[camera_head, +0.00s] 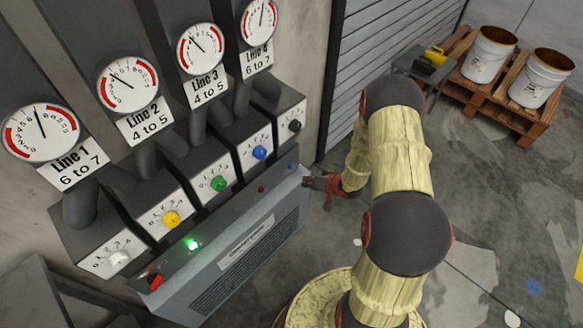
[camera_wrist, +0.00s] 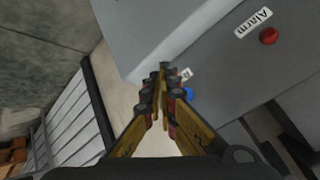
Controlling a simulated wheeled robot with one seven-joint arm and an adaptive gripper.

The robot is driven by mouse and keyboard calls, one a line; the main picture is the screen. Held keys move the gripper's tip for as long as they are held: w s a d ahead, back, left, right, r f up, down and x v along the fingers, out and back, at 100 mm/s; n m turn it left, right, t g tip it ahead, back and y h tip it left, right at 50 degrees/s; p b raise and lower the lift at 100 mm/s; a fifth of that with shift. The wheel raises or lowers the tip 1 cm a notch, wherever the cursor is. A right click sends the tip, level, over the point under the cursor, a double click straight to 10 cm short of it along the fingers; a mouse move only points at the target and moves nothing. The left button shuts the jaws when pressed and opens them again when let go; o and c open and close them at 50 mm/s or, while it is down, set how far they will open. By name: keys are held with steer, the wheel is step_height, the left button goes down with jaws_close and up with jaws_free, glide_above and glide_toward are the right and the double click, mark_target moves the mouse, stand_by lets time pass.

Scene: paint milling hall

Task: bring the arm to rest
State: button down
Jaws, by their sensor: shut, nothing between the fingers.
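My gripper (camera_head: 318,183) shows small in the head view, at the right end of the grey control cabinet (camera_head: 245,240). Whether it touches the cabinet I cannot tell. In the wrist view its two fingers (camera_wrist: 166,72) run together at the tips, shut with nothing between them. My arm, in yellowish sleeves with dark joints, bends down from the upper middle to the bottom of the head view. In the wrist view the grey cabinet side lies beyond the fingers, with a red button (camera_wrist: 268,36) beside an "Alarm" label. A blue button (camera_wrist: 188,94) is partly hidden by the fingers.
The panel carries several dial gauges and coloured knobs, including a yellow knob (camera_head: 171,219). A green lamp (camera_head: 193,245) is lit near a red switch (camera_head: 156,282). A roller shutter (camera_head: 378,60) stands behind. Buckets (camera_head: 490,55) stand on a pallet (camera_head: 500,105).

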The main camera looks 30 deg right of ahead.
stand_by(0.4)
steer(key=s+d+f+n+g+h, duration=0.1)
steer(key=s+d+f+g, duration=0.1)
steer(key=s, duration=0.3)
steer(key=s+d+f+g+h, duration=0.1)
steer(key=s+d+f+g, duration=0.1)
steer(key=s+f, duration=0.15)
steer(key=s+d+r+g+h, duration=0.1)
steer(key=s+d+r+g, duration=0.1)
steer(key=s+r, duration=0.35)
steer(key=s+a+r+g+h, duration=0.1)
steer(key=s+r, duration=0.1)
steer(key=r, duration=0.5)
steer(key=s+a+r+g, duration=0.1)
steer(key=s+r+g, duration=0.1)
steer(key=r, duration=0.5)
steer(key=s+a+r+n+t, duration=0.1)
steer(key=s+a+r+t, duration=0.1)
steer(key=a+r, duration=0.4)
steer(key=s+a+r+n+t+y, duration=0.1)
steer(key=a+r, duration=0.6)
steer(key=r, duration=0.7)
steer(key=s+a+r+n+t, duration=0.1)
steer(key=s+a+r+t, duration=0.2)
steer(key=a+r, duration=0.4)
step_height(320, 180, up, 4)
steer(key=shift+s+a+r+n+y, duration=0.1)
steer(key=shift+s+a+n+y, duration=0.25)
steer(key=shift+s, duration=0.35)
steer(key=shift+d, duration=0.1)
